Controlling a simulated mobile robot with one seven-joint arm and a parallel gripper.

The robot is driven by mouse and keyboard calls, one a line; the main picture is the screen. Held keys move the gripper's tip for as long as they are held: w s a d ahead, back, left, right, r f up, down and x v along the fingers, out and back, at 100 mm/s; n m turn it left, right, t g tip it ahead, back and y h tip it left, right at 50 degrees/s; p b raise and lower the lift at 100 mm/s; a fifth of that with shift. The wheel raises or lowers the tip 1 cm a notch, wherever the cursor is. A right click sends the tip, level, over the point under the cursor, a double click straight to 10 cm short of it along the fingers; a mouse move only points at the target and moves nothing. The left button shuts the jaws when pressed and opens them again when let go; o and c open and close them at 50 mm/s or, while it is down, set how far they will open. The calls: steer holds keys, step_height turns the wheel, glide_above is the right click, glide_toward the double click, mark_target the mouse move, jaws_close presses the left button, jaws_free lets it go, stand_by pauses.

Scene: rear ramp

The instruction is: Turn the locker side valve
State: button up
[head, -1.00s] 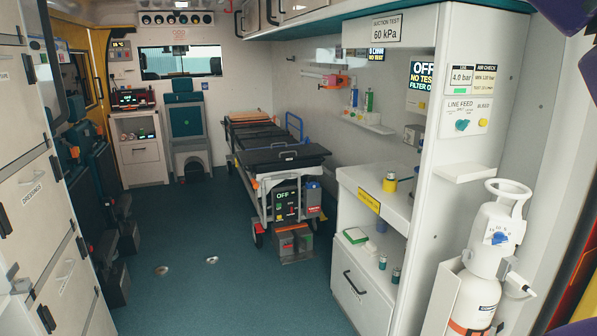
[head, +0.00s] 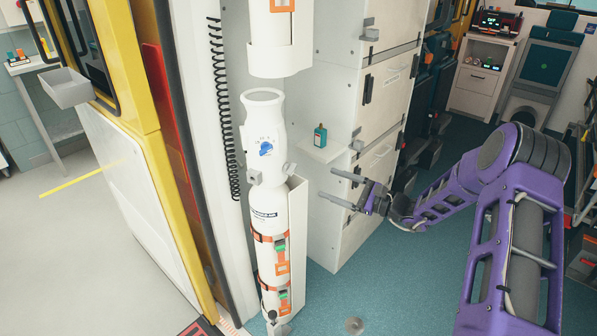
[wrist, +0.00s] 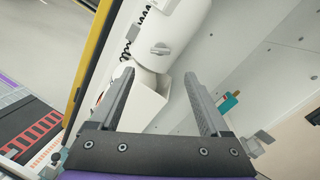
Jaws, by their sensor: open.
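A white cylinder (head: 264,200) stands upright in a white holder beside the locker drawers in the head view. A blue valve knob (head: 265,148) with markings above it faces out from its upper body. A small grey fitting (head: 253,177) sticks out on its left side below. My gripper (head: 327,183) is open and empty, to the right of the cylinder and apart from it, fingers pointing left. In the wrist view the open fingers (wrist: 158,76) point towards a white cylinder (wrist: 180,25) with a grey fitting (wrist: 160,48) on it. The blue knob does not show there.
A second white cylinder (head: 280,30) is mounted above. A teal bottle (head: 320,135) stands on a small shelf (head: 322,152) close above my gripper. White drawers (head: 380,85) stand behind. A black coiled cord (head: 225,100) hangs left of the cylinder. The green floor (head: 375,285) below is mostly clear.

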mark_target(294, 170)
steer(key=x, duration=1.1)
steer(key=shift+w+a+b, duration=0.1)
steer(key=shift+a+b, duration=0.1)
steer(key=shift+b, duration=0.1)
jaws_close()
